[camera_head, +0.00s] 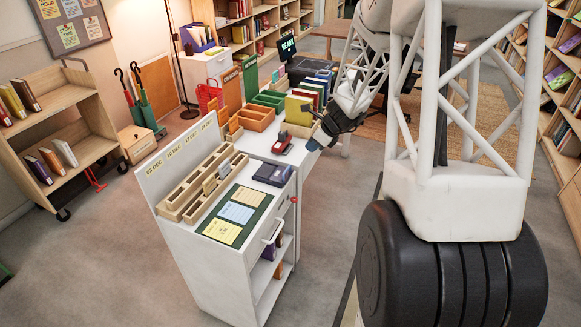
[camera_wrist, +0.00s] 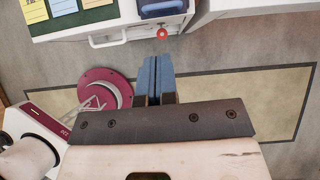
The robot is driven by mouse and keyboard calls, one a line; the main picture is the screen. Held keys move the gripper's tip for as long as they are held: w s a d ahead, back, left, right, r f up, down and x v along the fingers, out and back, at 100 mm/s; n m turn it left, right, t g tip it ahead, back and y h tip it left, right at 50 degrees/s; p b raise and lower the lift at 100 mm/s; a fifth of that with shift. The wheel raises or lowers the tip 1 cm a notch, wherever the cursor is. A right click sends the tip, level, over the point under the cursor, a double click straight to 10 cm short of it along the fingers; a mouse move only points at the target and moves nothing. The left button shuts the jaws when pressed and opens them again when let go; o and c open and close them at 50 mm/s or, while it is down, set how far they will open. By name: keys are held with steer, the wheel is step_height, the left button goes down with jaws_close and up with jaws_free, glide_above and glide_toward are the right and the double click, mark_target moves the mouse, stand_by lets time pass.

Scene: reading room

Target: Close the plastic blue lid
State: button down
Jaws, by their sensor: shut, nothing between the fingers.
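A dark blue flat plastic case (camera_head: 272,174) lies on the white cabinet top, right of the wooden card tray. Its lower edge also shows at the top of the wrist view (camera_wrist: 165,9). I cannot tell how far its lid is open. My gripper (camera_head: 312,146) is in the air to the right of the case and apart from it. In the wrist view its two blue fingers (camera_wrist: 158,62) are together with nothing between them, pointing toward the cabinet front below the case.
A wooden card tray (camera_head: 192,188) and a green board with coloured cards (camera_head: 238,214) share the white cabinet top (camera_head: 175,228). A red-and-black stapler-like object (camera_head: 282,145) sits behind the case. Open floor lies in front.

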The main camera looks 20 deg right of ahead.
mark_target(287, 169)
steer(key=shift+f, duration=0.1)
stand_by(0.3)
steer(key=shift+x, duration=6.95)
steer(key=shift+w+a, duration=0.1)
steer(key=shift+w, duration=0.05)
steer(key=w+a, duration=0.5)
steer(key=shift+w+a, duration=0.25)
steer(key=v, duration=1.4)
steer(key=shift+s+d, duration=0.1)
steer(key=shift+s, duration=0.05)
